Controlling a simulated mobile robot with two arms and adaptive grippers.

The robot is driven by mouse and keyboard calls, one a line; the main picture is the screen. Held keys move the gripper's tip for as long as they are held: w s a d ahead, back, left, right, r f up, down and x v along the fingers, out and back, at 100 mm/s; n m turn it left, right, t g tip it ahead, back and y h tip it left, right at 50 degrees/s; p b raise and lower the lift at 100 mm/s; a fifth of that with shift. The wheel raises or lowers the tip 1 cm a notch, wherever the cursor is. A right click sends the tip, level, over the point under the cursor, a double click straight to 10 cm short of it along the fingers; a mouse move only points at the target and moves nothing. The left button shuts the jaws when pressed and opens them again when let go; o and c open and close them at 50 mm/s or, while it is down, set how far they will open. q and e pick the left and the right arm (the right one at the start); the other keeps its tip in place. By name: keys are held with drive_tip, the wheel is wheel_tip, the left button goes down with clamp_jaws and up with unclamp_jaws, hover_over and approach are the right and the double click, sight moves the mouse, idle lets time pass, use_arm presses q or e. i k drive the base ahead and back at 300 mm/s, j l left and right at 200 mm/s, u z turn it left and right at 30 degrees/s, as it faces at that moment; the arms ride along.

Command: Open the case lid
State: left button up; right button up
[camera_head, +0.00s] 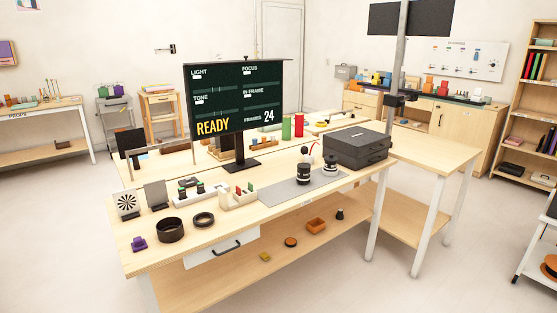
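A dark grey case (357,148) sits at the right end of the wooden workbench (222,233). Its lid (357,138) looks shut, and small catches or a handle show dimly on its front. The inside of the case is hidden. Neither of my grippers shows in the head view.
A black monitor reading READY (234,97) stands mid-bench. Near the case are a grey mat (285,190), dark lens-like items (303,173) and a red and green cylinder pair. A grey post (399,60) rises behind the case. Floor in front is clear.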

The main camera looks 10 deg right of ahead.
sight(357, 142)
drive_tip(key=i+l+z, duration=0.25)
drive_tip(key=i+z, duration=0.2)
drive_tip(key=i+l+z, duration=0.1)
drive_tip(key=i+z, duration=0.8)
drive_tip(key=i+j+z, duration=0.25)
drive_tip(key=z, duration=0.2)
drive_tip(key=i+j, duration=0.05)
drive_tip(key=i, duration=0.05)
